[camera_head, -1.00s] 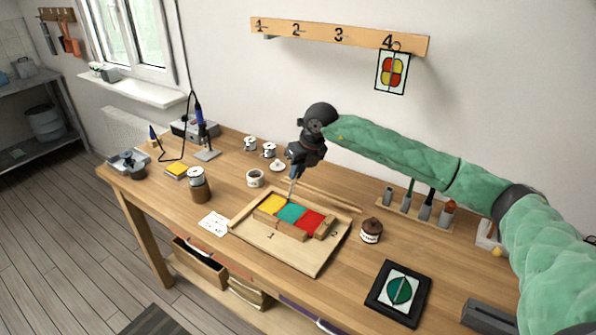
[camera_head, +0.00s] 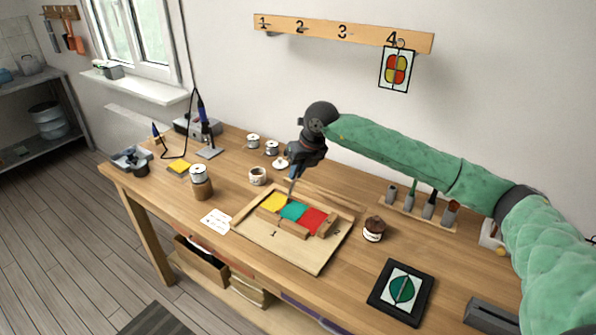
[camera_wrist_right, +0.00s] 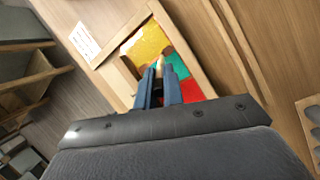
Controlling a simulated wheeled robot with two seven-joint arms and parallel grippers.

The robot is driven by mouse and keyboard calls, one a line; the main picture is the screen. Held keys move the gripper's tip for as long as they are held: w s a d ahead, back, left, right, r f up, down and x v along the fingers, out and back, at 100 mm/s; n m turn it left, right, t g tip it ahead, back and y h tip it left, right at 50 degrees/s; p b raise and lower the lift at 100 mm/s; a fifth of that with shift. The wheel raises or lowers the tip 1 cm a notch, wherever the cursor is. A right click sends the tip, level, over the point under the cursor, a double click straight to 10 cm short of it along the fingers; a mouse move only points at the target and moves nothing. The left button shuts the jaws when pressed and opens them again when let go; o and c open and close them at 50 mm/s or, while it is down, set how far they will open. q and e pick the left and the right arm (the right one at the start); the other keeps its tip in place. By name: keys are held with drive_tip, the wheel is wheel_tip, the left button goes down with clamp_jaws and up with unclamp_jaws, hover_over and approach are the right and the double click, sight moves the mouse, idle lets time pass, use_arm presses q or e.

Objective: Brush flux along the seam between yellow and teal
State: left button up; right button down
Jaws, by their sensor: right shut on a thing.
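The yellow piece (camera_head: 272,203), the teal piece (camera_head: 293,211) and a red piece (camera_head: 314,219) lie in a row on a wooden board (camera_head: 285,252), held by wooden blocks. In the right wrist view the yellow piece (camera_wrist_right: 147,44) and the teal piece (camera_wrist_right: 179,66) meet just past my fingertips. My right gripper (camera_head: 293,177) is above the yellow-teal end of the row. It is shut on a slim pale tool, taken as the flux brush (camera_wrist_right: 159,65), mostly hidden by the fingers. Whether its tip touches the seam is unclear. My left gripper is not in view.
A brown jar (camera_head: 374,230) stands right of the board, and a small light cup (camera_head: 258,176) behind it. A tool rack (camera_head: 417,211) and a black-framed card (camera_head: 401,292) are at the right.

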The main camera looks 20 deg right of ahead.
drive_tip(key=shift+s+a+b, duration=0.45)
drive_tip(key=shift+s+a, duration=0.2)
drive_tip(key=shift+a, duration=0.2)
drive_tip(key=shift+s+a+b, duration=0.45)
drive_tip(key=shift+s+a, duration=0.15)
drive_tip(key=shift+a, duration=0.2)
idle(1.3)
drive_tip(key=shift+r, duration=0.15)
wheel_tip(320, 180, up, 6)
drive_tip(key=shift+f+p, duration=0.15)
drive_tip(key=shift+p, duration=0.35)
idle(0.4)
idle(0.5)
